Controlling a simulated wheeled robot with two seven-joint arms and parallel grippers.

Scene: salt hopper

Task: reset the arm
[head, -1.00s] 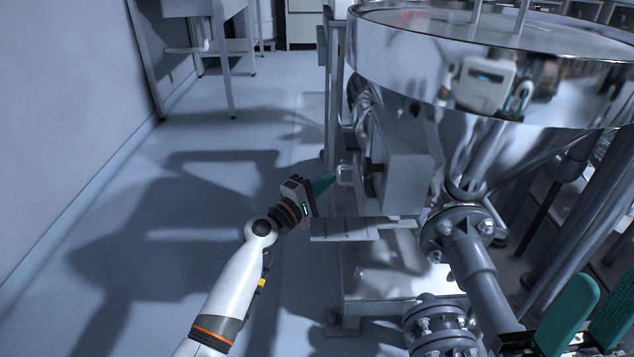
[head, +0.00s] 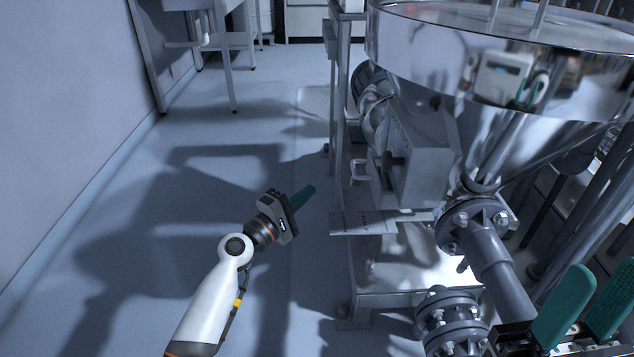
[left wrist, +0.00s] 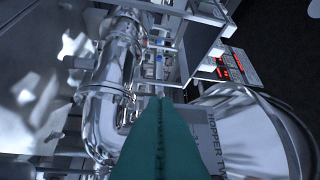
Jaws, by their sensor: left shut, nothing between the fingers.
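My left gripper (head: 303,196) is shut and empty, over the bare floor to the left of the machine. Its teal fingers lie together and also show in the left wrist view (left wrist: 160,125). They are apart from the small metal handle (head: 359,173) on the grey box (head: 420,160) below the hopper. My right gripper (head: 597,290) is at the lower right of the head view, its two teal fingers spread with a gap between them. Nothing shows in that gap.
The shiny steel hopper (head: 430,45) fills the upper right, with flanged pipes (head: 487,250) below it. A labelled plate (head: 362,222) juts out left of the pipes. A metal table (head: 224,60) stands at the back left by the wall (head: 60,120). The floor (head: 130,230) at left is clear.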

